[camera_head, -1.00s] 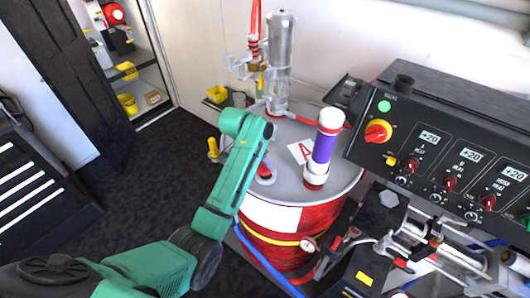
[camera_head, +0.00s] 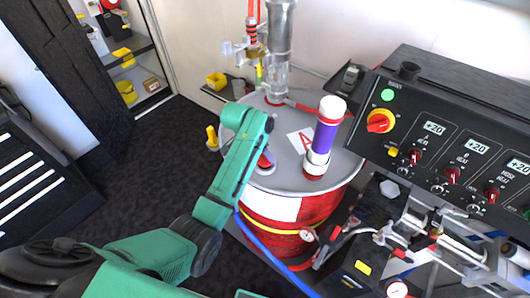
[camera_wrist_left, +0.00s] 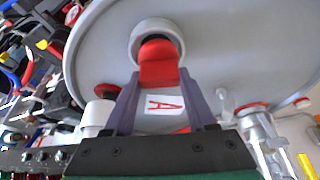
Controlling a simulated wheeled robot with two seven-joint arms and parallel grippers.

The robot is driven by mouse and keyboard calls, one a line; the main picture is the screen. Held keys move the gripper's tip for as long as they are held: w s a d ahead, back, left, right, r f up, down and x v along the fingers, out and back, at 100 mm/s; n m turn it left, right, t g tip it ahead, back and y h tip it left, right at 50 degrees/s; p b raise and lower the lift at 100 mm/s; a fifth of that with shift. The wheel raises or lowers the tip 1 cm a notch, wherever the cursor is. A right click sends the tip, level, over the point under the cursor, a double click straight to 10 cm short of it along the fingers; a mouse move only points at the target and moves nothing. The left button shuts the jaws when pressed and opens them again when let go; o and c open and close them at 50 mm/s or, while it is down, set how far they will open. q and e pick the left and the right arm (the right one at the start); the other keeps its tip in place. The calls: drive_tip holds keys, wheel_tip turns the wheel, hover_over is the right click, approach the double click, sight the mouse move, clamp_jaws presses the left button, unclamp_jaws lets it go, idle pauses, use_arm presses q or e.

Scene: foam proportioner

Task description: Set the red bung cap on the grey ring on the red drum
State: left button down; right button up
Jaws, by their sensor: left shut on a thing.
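The red bung cap (camera_wrist_left: 158,66) is between the fingertips of my left gripper (camera_wrist_left: 160,76) in the wrist view, which is shut on it. The grey ring (camera_wrist_left: 143,30) on the drum's lid shows behind the cap, whose far end overlaps the ring's opening. I cannot tell whether the cap touches the ring. In the head view the red drum (camera_head: 318,208) stands in the middle with a grey lid (camera_head: 290,182). My left arm reaches over its left side and hides most of the cap and ring. My right gripper is not in view.
A white and purple cylinder (camera_head: 325,135) stands on the lid's right side, beside a paper marked A (camera_head: 301,140). A clear and metal pump (camera_head: 279,45) rises at the back. A black control panel (camera_head: 450,140) and a cluttered bench are at the right.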

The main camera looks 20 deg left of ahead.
use_arm(q)
drive_tip(key=shift+s, duration=0.15)
idle(0.5)
drive_tip(key=shift+f, duration=0.5)
drive_tip(key=c, duration=0.5)
unclamp_jaws()
drive_tip(key=v, duration=1.1)
